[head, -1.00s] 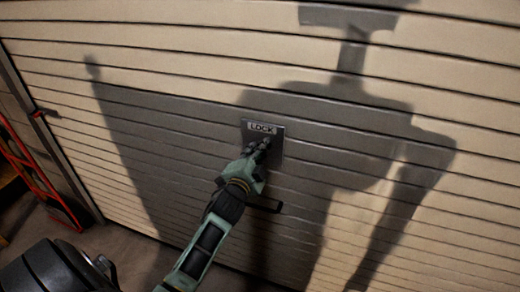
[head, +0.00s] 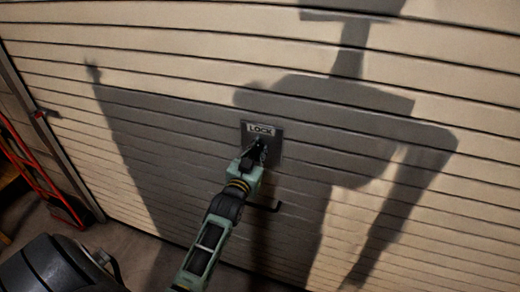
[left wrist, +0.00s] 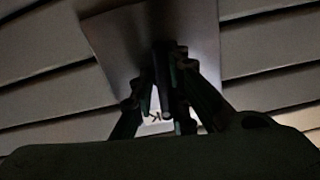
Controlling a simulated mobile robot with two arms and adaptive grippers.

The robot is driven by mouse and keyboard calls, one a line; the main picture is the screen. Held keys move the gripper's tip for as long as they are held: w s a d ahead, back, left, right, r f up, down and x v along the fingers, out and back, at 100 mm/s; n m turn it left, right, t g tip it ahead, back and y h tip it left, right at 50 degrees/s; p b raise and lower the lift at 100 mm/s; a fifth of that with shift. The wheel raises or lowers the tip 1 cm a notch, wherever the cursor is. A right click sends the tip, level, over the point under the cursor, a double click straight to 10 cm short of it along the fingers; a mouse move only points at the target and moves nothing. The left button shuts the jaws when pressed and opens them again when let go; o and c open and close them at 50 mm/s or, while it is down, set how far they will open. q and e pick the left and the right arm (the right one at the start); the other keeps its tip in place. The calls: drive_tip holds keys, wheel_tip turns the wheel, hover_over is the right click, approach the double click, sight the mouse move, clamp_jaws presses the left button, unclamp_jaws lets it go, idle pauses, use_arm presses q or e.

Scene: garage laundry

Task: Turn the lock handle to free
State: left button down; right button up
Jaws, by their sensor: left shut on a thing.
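The lock plate (head: 275,151) is a dark square on the garage door, with a pale LOCK label (head: 261,130) along its top. My left gripper (head: 259,152) is at the middle of the plate, just under the label, and is shut on the lock handle. In the left wrist view the plate (left wrist: 115,40) shows behind the two fingers (left wrist: 167,85), with the dark handle (left wrist: 161,60) between them and part of the label (left wrist: 157,118) below. The gripper mostly hides the handle in the head view. My right gripper is not in view.
The closed slatted garage door (head: 400,100) fills most of the view, with my shadow across it. A dark pull handle (head: 265,207) juts out below the plate, close beside my left arm. A red hand truck (head: 40,175) stands at the far left.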

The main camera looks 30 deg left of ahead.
use_arm(q)
drive_tip(key=shift+a+n, duration=0.25)
drive_tip(key=shift+n, duration=0.35)
drive_tip(key=shift+f+n, duration=0.1)
drive_tip(key=shift+n, duration=0.2)
drive_tip(key=c, duration=2.1)
unclamp_jaws()
drive_tip(key=shift+s, duration=0.1)
drive_tip(key=shift+o, duration=1.3)
drive_tip(key=shift+a, duration=0.15)
drive_tip(key=shift+s+d, duration=0.15)
drive_tip(key=shift+d, duration=0.05)
drive_tip(key=v, duration=1.1)
drive_tip(key=shift+s, duration=0.4)
